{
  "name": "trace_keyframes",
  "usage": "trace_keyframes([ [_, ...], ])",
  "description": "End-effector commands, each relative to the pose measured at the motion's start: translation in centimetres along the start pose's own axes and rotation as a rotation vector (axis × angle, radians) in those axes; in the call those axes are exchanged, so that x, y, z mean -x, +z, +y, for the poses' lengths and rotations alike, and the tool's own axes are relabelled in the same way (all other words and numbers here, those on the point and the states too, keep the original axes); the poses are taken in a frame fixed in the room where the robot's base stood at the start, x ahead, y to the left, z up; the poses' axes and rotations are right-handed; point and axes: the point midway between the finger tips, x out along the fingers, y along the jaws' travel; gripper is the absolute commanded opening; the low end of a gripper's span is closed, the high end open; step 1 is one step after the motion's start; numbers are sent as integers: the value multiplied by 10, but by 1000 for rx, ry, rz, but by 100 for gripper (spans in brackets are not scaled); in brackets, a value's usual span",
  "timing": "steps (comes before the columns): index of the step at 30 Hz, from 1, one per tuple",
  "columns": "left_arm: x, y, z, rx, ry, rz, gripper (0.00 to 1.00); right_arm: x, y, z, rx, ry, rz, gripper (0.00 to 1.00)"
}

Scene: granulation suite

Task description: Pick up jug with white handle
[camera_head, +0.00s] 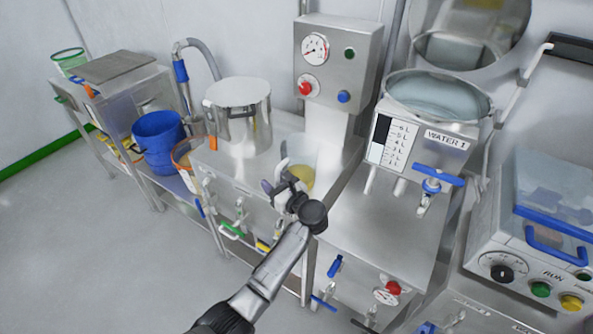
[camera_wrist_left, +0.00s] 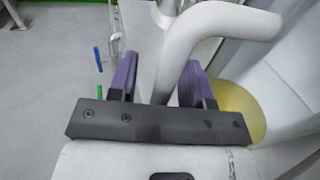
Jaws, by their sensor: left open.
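The jug (camera_head: 305,155) is pale and see-through with yellow contents low inside. It stands upright on the steel bench, below the gauge panel. My left gripper (camera_head: 280,187) is at its near side, partly in front of it. In the left wrist view the jug's white handle (camera_wrist_left: 215,22) curves down between the two purple-lined fingers of the left gripper (camera_wrist_left: 160,82). The fingers are apart, with a gap visible on the handle's left side; contact on the right side is hard to tell. The jug's yellow contents (camera_wrist_left: 240,108) show to the right. My right gripper is not in view.
A steel pot (camera_head: 243,120) stands left of the jug, with a blue bucket (camera_head: 158,140) farther left. The gauge panel (camera_head: 338,65) rises behind the jug. The WATER 1 tank (camera_head: 425,145) stands to the right. Valves with coloured handles line the bench front.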

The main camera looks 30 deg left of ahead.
Motion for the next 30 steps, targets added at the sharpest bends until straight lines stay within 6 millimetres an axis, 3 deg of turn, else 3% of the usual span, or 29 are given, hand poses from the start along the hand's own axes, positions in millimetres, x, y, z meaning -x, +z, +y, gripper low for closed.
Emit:
trace_keyframes([
  [6, 0, 0, 0, 0, 0, 0, 44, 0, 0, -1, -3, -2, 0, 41],
  [20, 0, 0, 0, 0, 0, 0, 0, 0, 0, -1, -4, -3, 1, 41],
  [30, 0, 1, 0, 2, 0, -1, 0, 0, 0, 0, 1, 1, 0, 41],
])
